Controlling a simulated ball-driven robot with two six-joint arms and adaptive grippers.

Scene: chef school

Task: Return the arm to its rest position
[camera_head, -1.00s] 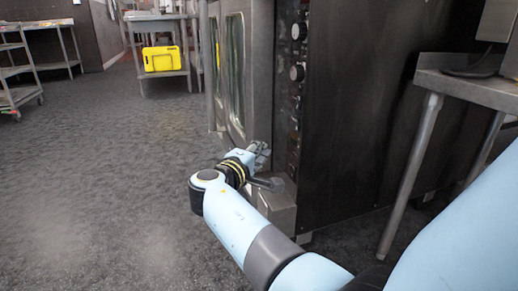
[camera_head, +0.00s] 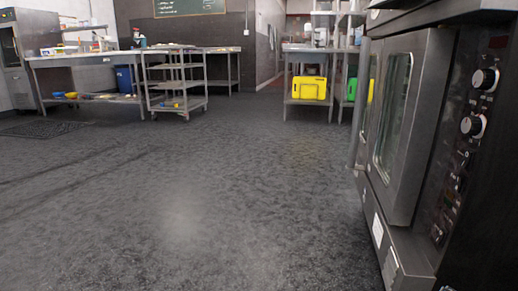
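Neither of my arms nor grippers shows in the head view now. The steel oven (camera_head: 405,130) stands close at the right, its glass-windowed doors closed. Its dark control panel (camera_head: 468,150) with round knobs faces me at the right edge.
Open grey floor (camera_head: 190,200) fills the middle and left. A wheeled steel cart (camera_head: 178,83) and a long steel table (camera_head: 85,60) stand at the back left. A steel shelf with a yellow case (camera_head: 309,89) and a green one stands at the back, left of the oven.

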